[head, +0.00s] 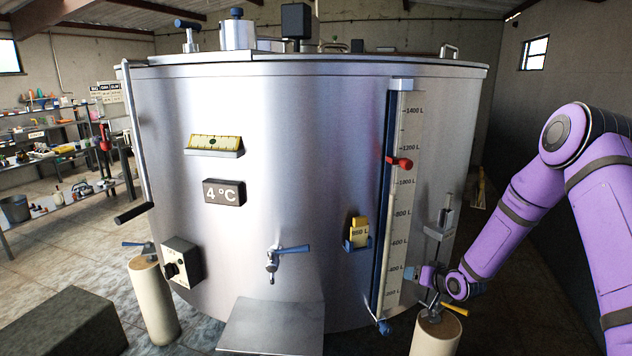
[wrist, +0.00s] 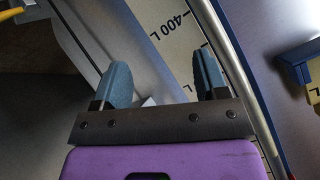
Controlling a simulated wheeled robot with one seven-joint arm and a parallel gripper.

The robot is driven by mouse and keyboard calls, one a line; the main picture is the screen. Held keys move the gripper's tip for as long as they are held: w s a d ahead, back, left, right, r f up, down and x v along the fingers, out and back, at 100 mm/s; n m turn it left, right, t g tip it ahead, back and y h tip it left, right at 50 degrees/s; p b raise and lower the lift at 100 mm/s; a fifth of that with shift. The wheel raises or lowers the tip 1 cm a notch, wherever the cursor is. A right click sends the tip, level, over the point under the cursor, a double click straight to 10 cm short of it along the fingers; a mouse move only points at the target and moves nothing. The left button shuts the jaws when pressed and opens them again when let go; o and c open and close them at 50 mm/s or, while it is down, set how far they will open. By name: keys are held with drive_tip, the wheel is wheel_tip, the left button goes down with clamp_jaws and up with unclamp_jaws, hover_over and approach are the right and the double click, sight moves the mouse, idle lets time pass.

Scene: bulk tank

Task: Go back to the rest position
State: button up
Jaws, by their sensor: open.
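My gripper (head: 424,279) is at the lower right of the steel bulk tank (head: 310,150) in the head view, close to the lower end of its level gauge scale (head: 405,200). In the wrist view my gripper (wrist: 163,78) shows two blue fingers set apart with nothing between them. The gauge scale (wrist: 175,35) with its 400 L mark lies behind the fingers there. I cannot tell whether a finger touches the tank. My purple arm reaches in from the right side of the head view.
A red pointer (head: 400,162) sits on the gauge. A blue holder (head: 357,243) with a yellow card is left of it. A blue-handled tap (head: 273,262) is above a grey plate (head: 272,325). A cream post (head: 437,335) with a yellow lever stands below my gripper.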

drive_tip(key=s+d+r+g+h, duration=0.15)
drive_tip(key=s+r, duration=0.25)
drive_tip(key=r, duration=0.5)
drive_tip(key=s+r+n+h, duration=0.15)
drive_tip(key=s+r, duration=0.35)
drive_tip(key=r, duration=0.5)
drive_tip(key=s+r+g+h, duration=0.15)
drive_tip(key=s+r, duration=0.25)
drive_tip(key=r, duration=0.5)
drive_tip(key=s+r+g, duration=0.1)
drive_tip(key=s+r, duration=0.2)
drive_tip(key=s, duration=0.7)
drive_tip(key=s+a+r+g, duration=0.1)
drive_tip(key=s+r, duration=0.3)
drive_tip(key=s, duration=0.7)
drive_tip(key=s+a+r, duration=0.1)
drive_tip(key=s+r, duration=0.3)
drive_tip(key=s, duration=0.7)
drive_tip(key=shift+s+g, duration=0.25)
drive_tip(key=shift+g, duration=0.15)
drive_tip(key=shift+a+r, duration=0.1)
